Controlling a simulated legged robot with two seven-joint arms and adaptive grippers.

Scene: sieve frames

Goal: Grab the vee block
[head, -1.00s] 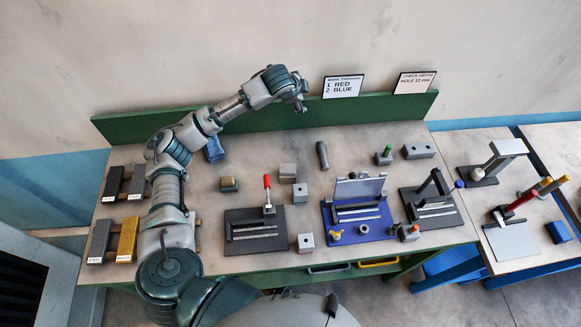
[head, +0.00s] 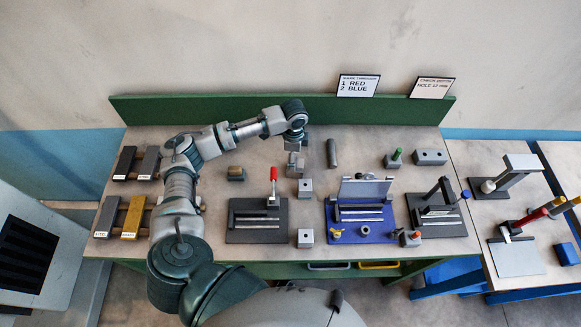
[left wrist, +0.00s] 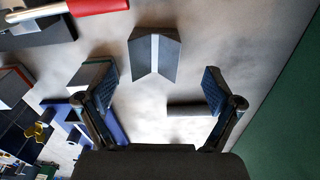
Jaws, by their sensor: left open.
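The vee block (left wrist: 170,62), a grey block with a V-shaped groove, lies on the bench beyond my fingertips in the left wrist view. In the head view the vee block (head: 294,168) is partly covered by my left gripper (head: 296,146), which hangs above its far side. In the left wrist view my left gripper (left wrist: 160,86) is open and empty, its two fingers wide apart and the block ahead of the gap. Contact does not show. My right gripper is not in view.
A dark cylinder (head: 332,153) lies to the right. A brownish block (head: 236,174) lies to the left. A red-handled clamp fixture (head: 257,220) and a blue fixture (head: 365,222) stand nearer. The green back board (head: 240,108) runs behind.

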